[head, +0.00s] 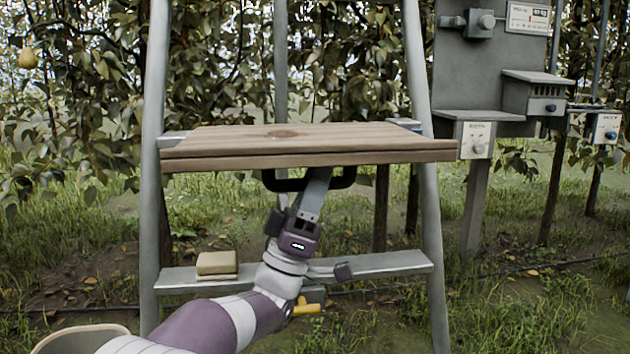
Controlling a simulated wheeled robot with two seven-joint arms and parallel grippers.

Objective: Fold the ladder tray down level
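The wooden ladder tray (225,147) lies about level between the two grey ladder legs, its front edge towards me. A black handle (270,183) hangs under the middle of its front edge. My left gripper (318,180) reaches up from below, with a grey finger across the middle of the handle. A second finger is hidden, so I cannot see whether the gripper is closed around the handle. My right gripper is out of view.
A tan block (217,263) rests on the lower ladder rung (385,263). A yellow-handled thing (306,308) shows beside my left forearm. Grey control boxes (476,139) stand at the right. A pear (28,58) hangs upper left. A round rim (80,331) shows lower left.

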